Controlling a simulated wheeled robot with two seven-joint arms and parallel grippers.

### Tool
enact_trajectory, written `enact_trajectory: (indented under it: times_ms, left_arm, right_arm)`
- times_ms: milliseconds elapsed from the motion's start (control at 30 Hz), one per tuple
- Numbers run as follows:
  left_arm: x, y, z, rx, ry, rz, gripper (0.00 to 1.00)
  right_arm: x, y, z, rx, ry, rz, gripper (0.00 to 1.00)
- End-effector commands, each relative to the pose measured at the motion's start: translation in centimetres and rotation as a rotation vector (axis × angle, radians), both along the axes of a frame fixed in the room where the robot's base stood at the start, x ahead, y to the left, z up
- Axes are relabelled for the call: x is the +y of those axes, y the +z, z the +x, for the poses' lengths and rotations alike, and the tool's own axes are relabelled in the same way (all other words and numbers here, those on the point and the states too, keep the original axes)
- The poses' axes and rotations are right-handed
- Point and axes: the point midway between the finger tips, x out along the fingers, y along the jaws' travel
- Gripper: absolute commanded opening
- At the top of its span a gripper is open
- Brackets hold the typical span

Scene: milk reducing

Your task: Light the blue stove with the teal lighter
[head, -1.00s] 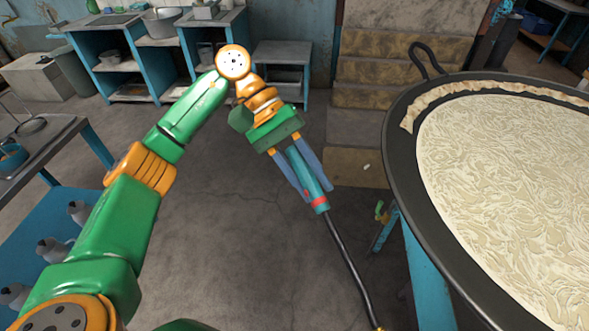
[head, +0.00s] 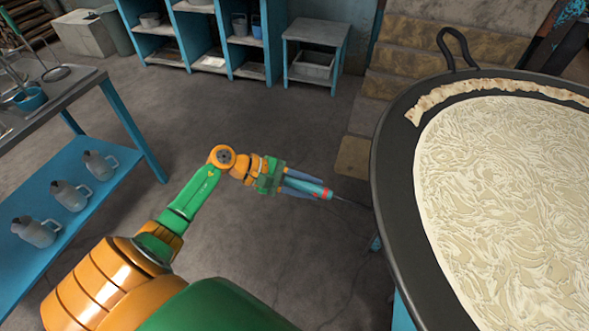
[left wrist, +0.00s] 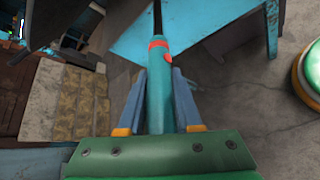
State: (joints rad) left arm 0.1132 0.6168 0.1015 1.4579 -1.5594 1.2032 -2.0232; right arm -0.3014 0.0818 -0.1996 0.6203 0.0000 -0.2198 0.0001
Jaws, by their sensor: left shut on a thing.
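My left gripper (head: 308,188) is shut on the teal lighter (head: 318,190), which has a red band and a thin dark rod. In the head view it is low, left of the big pan, with the rod pointing right toward the space under the pan's rim. In the left wrist view the lighter (left wrist: 159,90) lies between the two blue-grey fingers and its rod points to the blue stove frame (left wrist: 190,30). In the head view the stove shows only as a blue strip (head: 401,312) below the pan; its burner is hidden. My right gripper is out of view.
A wide black pan (head: 392,150) of pale, milky content fills the right side. Stone steps (head: 395,70) rise behind it. A blue table (head: 110,205) with several grey jugs stands at left, and blue shelves (head: 215,50) at the back. The floor between is clear.

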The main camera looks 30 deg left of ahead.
Motion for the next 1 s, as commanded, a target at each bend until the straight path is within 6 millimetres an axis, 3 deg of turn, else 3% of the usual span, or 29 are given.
enact_trajectory:
  times_ms: [33,233,300,500,700,1000]
  left_arm:
    - [-1.6,1.3,0.4,0.000,-0.001,-0.009,0.00]
    - [-7.6,1.0,2.1,0.000,-0.002,-0.008,0.00]
    - [-9.6,0.1,2.7,-0.002,-0.005,-0.002,0.00]
    - [-14.1,0.1,4.0,-0.002,-0.003,-0.002,0.00]
    - [-15.8,0.1,4.5,0.000,-0.002,0.000,0.00]
    - [-15.8,0.1,4.6,0.000,-0.002,0.000,0.00]
  right_arm:
    - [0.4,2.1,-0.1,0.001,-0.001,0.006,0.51]
    - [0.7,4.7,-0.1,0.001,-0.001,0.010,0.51]
    - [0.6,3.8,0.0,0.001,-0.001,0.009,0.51]
    - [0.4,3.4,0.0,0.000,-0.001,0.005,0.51]
    - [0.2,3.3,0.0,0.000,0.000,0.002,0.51]
    - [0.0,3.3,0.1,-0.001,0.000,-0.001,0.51]
